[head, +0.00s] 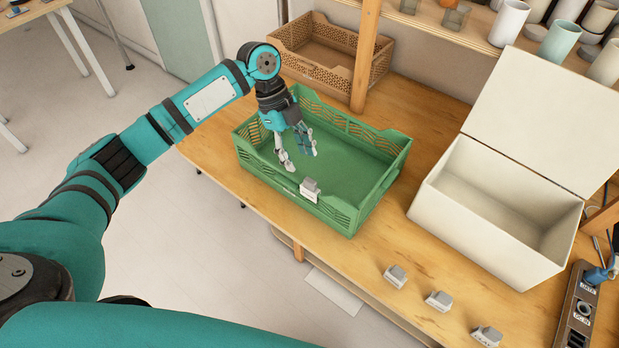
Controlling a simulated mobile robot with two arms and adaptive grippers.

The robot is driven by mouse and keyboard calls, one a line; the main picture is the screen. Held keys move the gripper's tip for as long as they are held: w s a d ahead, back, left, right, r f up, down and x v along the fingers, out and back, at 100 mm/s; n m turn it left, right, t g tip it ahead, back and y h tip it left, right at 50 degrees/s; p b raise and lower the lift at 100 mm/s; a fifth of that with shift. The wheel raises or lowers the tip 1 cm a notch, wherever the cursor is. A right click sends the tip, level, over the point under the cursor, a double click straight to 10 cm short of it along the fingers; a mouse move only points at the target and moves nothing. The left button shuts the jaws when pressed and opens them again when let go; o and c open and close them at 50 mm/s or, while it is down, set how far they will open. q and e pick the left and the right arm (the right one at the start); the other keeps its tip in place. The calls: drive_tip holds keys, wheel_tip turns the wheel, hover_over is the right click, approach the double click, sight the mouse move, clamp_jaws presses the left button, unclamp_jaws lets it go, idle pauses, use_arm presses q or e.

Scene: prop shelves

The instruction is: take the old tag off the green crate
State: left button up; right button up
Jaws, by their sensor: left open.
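The green crate (377,194) stands on the wooden shelf top, and its inside looks empty. A small grey tag (309,190) sits on the rim of its near side. My left gripper (299,160) reaches down over the left part of the crate, its fingers apart with nothing between them. It is to the left of the tag and a little behind it, not touching it. I cannot tell how far its fingertips are above the crate floor. My right gripper is not in view.
Three similar grey tags (396,276) lie along the front edge at right. An open white box (455,212) stands right of the crate. A brown crate (311,49) and a wooden post (365,60) are behind. Cups (560,40) stand on the back shelf. A power strip (580,308) is at far right.

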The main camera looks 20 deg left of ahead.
sight(307, 179)
use_arm(q)
drive_tip(key=p+x, duration=0.1)
drive_tip(key=x, duration=0.4)
drive_tip(key=shift+f, duration=0.1)
drive_tip(key=x, duration=0.3)
drive_tip(key=shift+d+f+p, duration=0.15)
drive_tip(key=shift+f+p, duration=0.1)
drive_tip(key=shift+p, duration=0.15)
drive_tip(key=shift+s+d+f, duration=0.15)
drive_tip(key=shift+f, duration=0.4)
drive_tip(key=c, duration=0.6)
clamp_jaws()
unclamp_jaws()
clamp_jaws()
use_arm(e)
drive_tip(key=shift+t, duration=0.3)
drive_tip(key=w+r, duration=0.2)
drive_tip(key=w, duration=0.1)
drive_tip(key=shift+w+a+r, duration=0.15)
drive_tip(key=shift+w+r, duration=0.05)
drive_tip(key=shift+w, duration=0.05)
